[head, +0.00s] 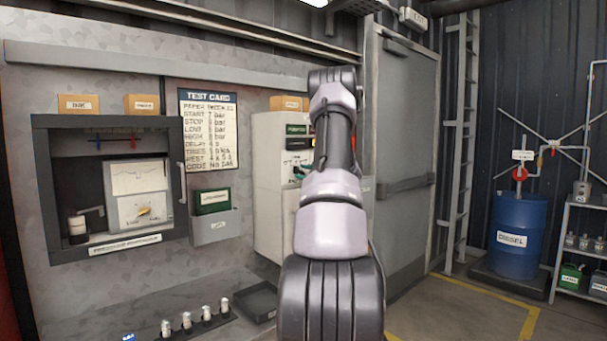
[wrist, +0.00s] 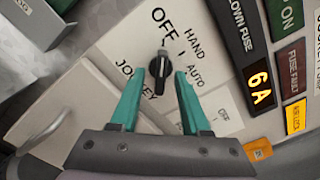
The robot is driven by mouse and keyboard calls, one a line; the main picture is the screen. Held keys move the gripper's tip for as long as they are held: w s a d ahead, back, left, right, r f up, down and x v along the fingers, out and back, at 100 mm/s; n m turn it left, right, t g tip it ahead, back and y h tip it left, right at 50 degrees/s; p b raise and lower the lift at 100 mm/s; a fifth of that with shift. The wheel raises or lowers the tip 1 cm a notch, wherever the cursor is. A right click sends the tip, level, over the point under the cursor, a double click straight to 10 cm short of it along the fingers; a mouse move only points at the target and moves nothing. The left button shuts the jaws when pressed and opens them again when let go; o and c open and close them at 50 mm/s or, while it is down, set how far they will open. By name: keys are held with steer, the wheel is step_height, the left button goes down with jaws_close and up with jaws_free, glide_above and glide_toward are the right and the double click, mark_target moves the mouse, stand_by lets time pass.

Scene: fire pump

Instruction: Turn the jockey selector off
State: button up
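The jockey selector (wrist: 158,76) is a black knob on a pale panel face, with OFF, HAND, AUTO and JOCKEY printed around it in the wrist view. Its long handle lies roughly up and down in that picture; I cannot tell for certain which mark it points to. My gripper (wrist: 160,84) has two teal fingers, open, one on either side of the knob. Gaps show between fingers and knob; depth is hard to judge.
Beside the selector are a 6A display (wrist: 260,88), a FUSE FAULT label (wrist: 291,67) and an orange tag (wrist: 257,149). A recorder box (head: 50,190) and green-card holder (head: 214,229) are left of the cabinet. A grey door (head: 405,130) stands to its right.

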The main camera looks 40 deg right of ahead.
steer(key=shift+s, duration=0.1)
steer(key=s, duration=1)
steer(key=shift+s+d, duration=0.3)
steer(key=shift+d, duration=0.1)
